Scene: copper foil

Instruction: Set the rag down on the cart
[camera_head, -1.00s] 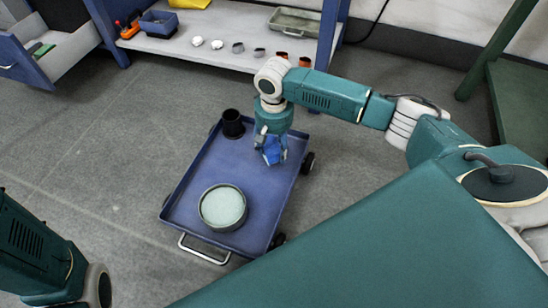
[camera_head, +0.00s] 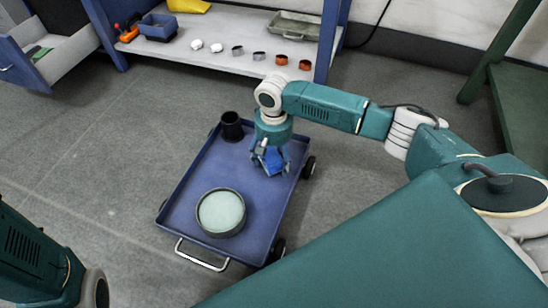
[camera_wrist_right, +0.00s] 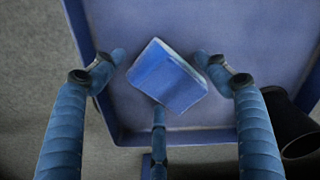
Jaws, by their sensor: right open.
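The blue rag (camera_head: 272,162), a folded block, is below my right gripper (camera_head: 270,158) over the far right part of the blue cart (camera_head: 190,195). In the right wrist view the rag (camera_wrist_right: 167,76) lies between the spread fingers of my right gripper (camera_wrist_right: 165,70), over the cart's tray (camera_wrist_right: 245,30). The fingers stand apart, with gaps at the rag's sides. The rag seems to rest on the tray, though its underside is hidden. My left arm shows at the lower left of the head view, but its gripper is out of view.
A round dish with a pale top (camera_head: 221,212) stands at the cart's near end. A black cup (camera_head: 232,126) stands at its far left corner, near my right gripper. A shelf (camera_head: 225,55) with small items is behind. The tray's middle is clear.

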